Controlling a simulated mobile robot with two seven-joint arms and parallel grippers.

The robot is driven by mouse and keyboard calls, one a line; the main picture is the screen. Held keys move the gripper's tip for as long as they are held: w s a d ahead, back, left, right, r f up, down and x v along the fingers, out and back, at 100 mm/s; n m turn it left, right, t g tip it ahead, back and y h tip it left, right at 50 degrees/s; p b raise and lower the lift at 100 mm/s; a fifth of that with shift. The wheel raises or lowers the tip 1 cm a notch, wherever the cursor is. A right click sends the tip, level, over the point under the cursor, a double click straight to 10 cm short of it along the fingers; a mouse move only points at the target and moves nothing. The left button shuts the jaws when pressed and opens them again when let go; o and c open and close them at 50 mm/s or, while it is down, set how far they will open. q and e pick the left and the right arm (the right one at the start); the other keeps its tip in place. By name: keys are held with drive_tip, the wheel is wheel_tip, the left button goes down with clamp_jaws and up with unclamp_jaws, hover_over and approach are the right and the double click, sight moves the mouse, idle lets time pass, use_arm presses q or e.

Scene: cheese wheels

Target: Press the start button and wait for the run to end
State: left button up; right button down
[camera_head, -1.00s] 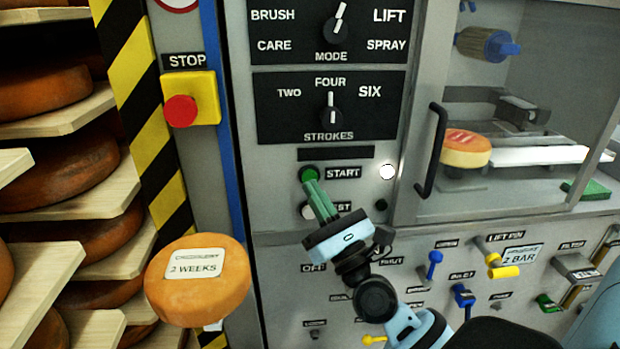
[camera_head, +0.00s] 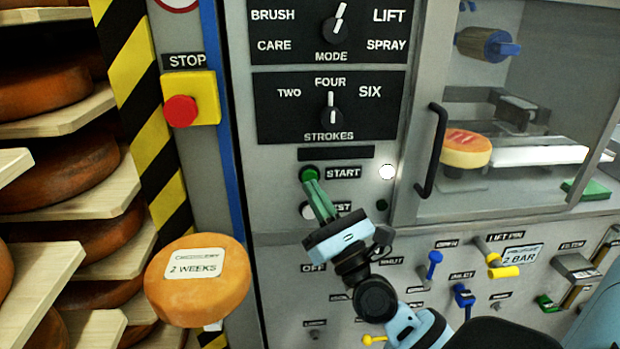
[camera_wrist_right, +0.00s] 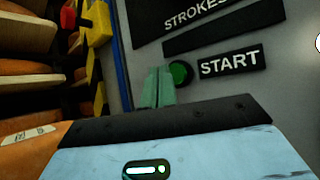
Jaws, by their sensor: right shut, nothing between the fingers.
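The green start button (camera_head: 308,174) sits on the grey machine panel, left of the START label. It also shows in the right wrist view (camera_wrist_right: 180,72). My right gripper (camera_head: 309,180) is shut and empty, its green fingers pointing up at the button. In the head view the fingertips overlap the button's lower edge. In the wrist view the fingertips (camera_wrist_right: 157,72) are just left of the button; I cannot tell whether they touch it. A white lamp (camera_head: 387,172) is lit right of the label. My left gripper is not in view.
A red stop button (camera_head: 180,111) on a yellow box is at the left. A cheese wheel labelled 2 WEEKS (camera_head: 197,283) is at lower left. A cheese wheel (camera_head: 466,150) sits behind the door with a black handle (camera_head: 433,150). Shelves (camera_head: 75,112) of cheese stand far left.

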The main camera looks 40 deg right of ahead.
drive_tip(key=shift+w+d, duration=0.1)
drive_tip(key=shift+w, duration=0.05)
drive_tip(key=shift+w+d, duration=0.15)
drive_tip(key=shift+w, duration=0.1)
